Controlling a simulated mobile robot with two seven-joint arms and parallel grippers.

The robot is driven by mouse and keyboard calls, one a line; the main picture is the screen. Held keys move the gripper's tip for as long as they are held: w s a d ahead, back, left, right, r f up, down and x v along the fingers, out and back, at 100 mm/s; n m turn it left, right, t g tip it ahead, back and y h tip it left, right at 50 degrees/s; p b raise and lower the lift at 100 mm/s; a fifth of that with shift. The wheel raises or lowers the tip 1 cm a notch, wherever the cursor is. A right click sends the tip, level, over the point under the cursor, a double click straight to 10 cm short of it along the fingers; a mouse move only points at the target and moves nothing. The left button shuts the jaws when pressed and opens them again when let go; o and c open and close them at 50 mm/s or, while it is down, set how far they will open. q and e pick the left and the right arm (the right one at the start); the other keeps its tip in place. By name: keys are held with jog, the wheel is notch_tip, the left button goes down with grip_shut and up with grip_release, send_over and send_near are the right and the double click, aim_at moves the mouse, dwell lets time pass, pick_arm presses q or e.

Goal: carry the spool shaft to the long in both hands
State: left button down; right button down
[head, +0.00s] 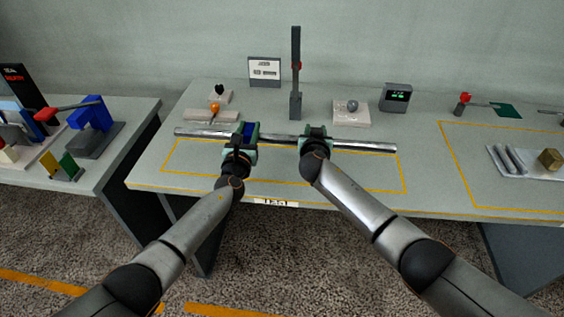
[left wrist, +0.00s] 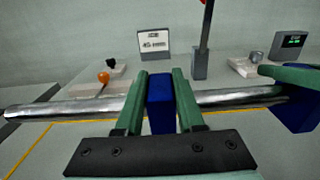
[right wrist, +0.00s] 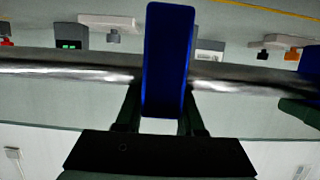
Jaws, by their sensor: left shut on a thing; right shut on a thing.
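The spool shaft is a long silver bar (head: 350,145) lying roughly level across the yellow-outlined area of the table. My left gripper (head: 241,133) is shut on it left of its middle, with a blue block (left wrist: 160,100) between the green fingers in the left wrist view. My right gripper (head: 314,134) is shut on it right of its middle, at another blue block (right wrist: 166,55) in the right wrist view. The bar (left wrist: 85,108) extends past both grippers. I cannot tell whether it is lifted clear of the table.
Behind the shaft stand a dark upright post (head: 296,85), a small sign (head: 265,71), a pale block with a grey knob (head: 351,113) and a box with green display (head: 396,97). An orange-knobbed fixture (head: 213,114) is behind the left part. Metal rods (head: 515,157) lie at right.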

pick_arm(q)
jog(key=shift+b, duration=0.3)
